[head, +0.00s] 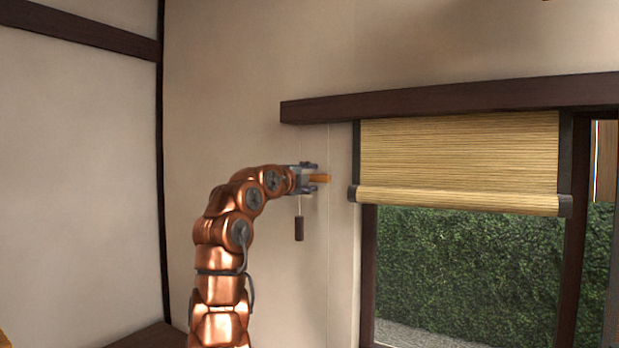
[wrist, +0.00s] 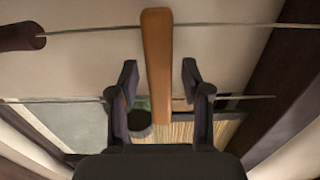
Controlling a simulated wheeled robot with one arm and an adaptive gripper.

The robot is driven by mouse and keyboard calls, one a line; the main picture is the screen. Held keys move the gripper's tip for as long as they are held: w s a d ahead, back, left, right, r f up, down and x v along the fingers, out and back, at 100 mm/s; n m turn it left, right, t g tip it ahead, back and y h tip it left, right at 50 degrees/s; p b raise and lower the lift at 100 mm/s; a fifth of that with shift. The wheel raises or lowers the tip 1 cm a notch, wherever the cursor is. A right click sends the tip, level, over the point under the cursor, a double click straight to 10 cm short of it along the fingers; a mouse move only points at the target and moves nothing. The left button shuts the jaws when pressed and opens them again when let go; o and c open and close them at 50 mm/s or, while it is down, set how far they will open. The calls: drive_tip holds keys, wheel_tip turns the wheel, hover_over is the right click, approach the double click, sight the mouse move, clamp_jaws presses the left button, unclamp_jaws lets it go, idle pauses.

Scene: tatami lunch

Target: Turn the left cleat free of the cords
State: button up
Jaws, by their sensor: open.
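The left cleat (wrist: 158,55) is an orange-brown wooden bar, seen lengthwise between my fingers in the wrist view. In the head view its end (head: 322,178) sticks out right of my gripper (head: 314,178) at the wall. My gripper is open, with one finger on each side of the cleat and a visible gap on both sides. One thin cord (wrist: 235,25) passes at the cleat's far end and leads to a dark wooden pull (wrist: 20,36). A second cord (wrist: 60,101) crosses lower down, partly hidden by my fingers. Whether either cord is wrapped on the cleat is unclear.
The dark pull (head: 299,229) hangs below my gripper. A long thin cord (head: 328,280) runs down the wall beside it. A partly lowered bamboo blind (head: 460,150) hangs to the right, under a dark beam (head: 450,98). The wall left of my arm is bare.

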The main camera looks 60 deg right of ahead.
clamp_jaws()
idle(0.5)
drive_tip(key=shift+n, duration=0.3)
drive_tip(key=n, duration=0.3)
drive_tip(key=shift+n+p, duration=0.3)
drive_tip(key=n, duration=0.4)
drive_tip(key=shift+f+n, duration=0.1)
drive_tip(key=shift+n, duration=0.2)
drive_tip(key=n+b, duration=0.1)
drive_tip(key=n, duration=0.4)
drive_tip(key=shift+f+b, duration=0.1)
drive_tip(key=shift+b, duration=0.2)
drive_tip(key=shift+n+b, duration=0.65)
drive_tip(key=shift+n, duration=1.55)
